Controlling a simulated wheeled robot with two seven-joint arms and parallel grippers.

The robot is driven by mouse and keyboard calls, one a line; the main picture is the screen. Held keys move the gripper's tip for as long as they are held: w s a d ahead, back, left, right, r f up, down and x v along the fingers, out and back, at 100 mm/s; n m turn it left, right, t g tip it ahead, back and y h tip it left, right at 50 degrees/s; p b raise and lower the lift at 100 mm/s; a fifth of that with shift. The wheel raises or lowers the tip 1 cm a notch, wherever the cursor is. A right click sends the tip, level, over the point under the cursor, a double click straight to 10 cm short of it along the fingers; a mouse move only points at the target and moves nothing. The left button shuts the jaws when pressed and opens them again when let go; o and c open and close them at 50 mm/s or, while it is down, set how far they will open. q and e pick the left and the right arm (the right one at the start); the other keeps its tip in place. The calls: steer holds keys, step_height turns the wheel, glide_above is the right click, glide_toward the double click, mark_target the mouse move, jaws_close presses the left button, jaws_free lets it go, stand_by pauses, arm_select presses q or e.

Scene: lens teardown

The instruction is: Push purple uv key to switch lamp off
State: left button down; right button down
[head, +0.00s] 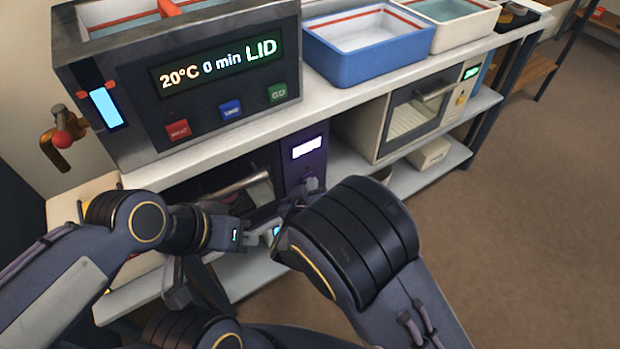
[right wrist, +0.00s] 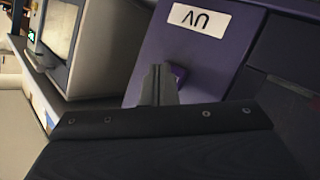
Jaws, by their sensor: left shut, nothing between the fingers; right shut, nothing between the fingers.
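The purple UV unit (head: 307,143) stands on the lower shelf, its front panel carrying a bright label. In the right wrist view the panel (right wrist: 150,52) fills the middle, with an upside-down white "UV" label (right wrist: 199,18). The purple UV key (right wrist: 179,73) sticks out below the label, partly hidden by my right gripper (right wrist: 159,70). That gripper is shut and empty, its tips right beside the key; I cannot tell whether they touch it. My left gripper (head: 262,237) is shut and empty in front of the shelf, left of my right arm. I cannot tell whether the lamp is lit.
A grey bath (head: 130,105) with a display and several keys stands on the counter above. A blue tray (head: 370,62) and a cream tray (head: 465,28) stand right of it. A cream oven (head: 385,135) is on the lower shelf, right of the purple unit. Open floor lies at right.

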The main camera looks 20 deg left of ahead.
steer(key=shift+s+d, duration=0.3)
steer(key=shift+d, duration=0.05)
steer(key=shift+s+d, duration=0.95)
steer(key=shift+d, duration=0.25)
steer(key=shift+s+d, duration=0.9)
steer(key=shift+d, duration=0.25)
